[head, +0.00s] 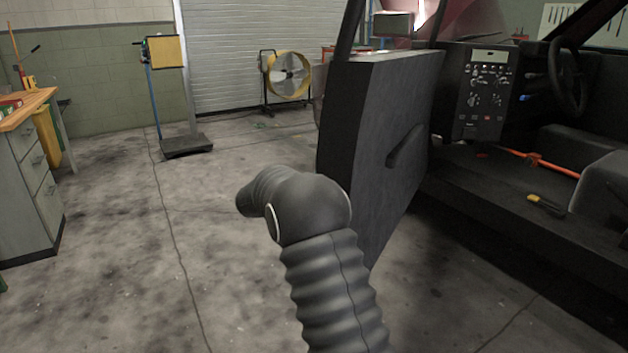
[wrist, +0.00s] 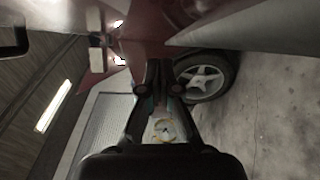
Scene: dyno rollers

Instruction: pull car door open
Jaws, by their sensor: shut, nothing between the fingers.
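The car door (head: 385,130) stands swung out from the car in the head view, with a wide gap to the cabin on the right. Its dark inner face shows, with a handle (head: 405,147) on it. My arm is in front of the door's lower left part, and my gripper is hidden in this view. In the wrist view my gripper (wrist: 159,72) is shut and empty. Red car bodywork (wrist: 150,35) and a front wheel (wrist: 205,78) are beyond its fingertips. I cannot tell whether the gripper touches the door.
The cabin has a dark seat (head: 603,183), a steering wheel (head: 570,78) and an orange bar (head: 535,160). A workbench (head: 30,170) stands at the left. A scale (head: 187,146) and a yellow fan (head: 288,75) stand near the shutter. The floor left of the door is clear.

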